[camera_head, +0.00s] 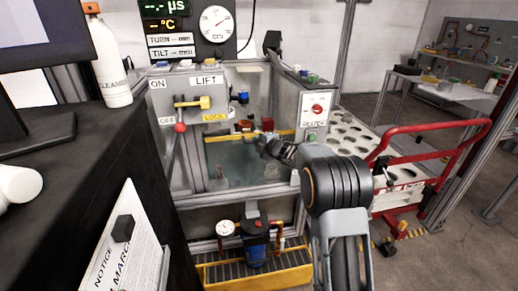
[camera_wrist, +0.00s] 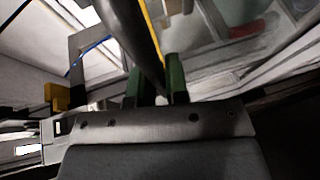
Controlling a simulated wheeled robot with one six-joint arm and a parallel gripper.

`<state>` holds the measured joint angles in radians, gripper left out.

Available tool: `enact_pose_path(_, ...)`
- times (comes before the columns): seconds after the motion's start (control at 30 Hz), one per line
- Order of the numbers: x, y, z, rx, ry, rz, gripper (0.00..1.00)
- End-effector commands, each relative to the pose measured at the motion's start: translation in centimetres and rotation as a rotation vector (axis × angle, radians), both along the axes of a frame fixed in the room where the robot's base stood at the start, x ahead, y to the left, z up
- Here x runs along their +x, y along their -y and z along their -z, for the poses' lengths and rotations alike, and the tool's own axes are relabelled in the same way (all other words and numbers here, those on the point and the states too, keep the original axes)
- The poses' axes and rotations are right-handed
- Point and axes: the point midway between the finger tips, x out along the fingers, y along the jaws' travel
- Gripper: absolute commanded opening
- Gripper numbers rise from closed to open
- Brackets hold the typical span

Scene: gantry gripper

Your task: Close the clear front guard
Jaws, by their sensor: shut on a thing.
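The clear front guard (camera_head: 240,178) is a see-through panel at the front of the grey tank. Its edges are hard to make out against the water behind it. My gripper (camera_head: 268,147) reaches the tank's front right, its jaws small and partly hidden by my wrist. In the wrist view, the green fingertips of my gripper (camera_wrist: 156,88) are shut on a dark round bar (camera_wrist: 132,35). The bar looks like a handle, but I cannot tell for sure that it belongs to the guard. A yellow strip (camera_wrist: 152,30) runs beside it.
A panel marked ON, OFF, LIFT and LOCK (camera_head: 205,95) stands at the tank's left, with a red-knobbed lever (camera_head: 180,127). A red trolley rail (camera_head: 430,128) and a rack with round holes (camera_head: 350,130) lie right. A yellow-framed grate (camera_head: 285,274) is below.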

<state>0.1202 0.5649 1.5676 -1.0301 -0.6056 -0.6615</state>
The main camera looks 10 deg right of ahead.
Motion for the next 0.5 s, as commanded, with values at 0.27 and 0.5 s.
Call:
enact_pose_path(0.27, 0.0, 0.0, -7.3, -0.001, 0.004, 0.0, 0.0)
enact_pose_path(0.5, 0.0, 0.0, -9.3, 0.001, 0.002, 0.0, 0.0)
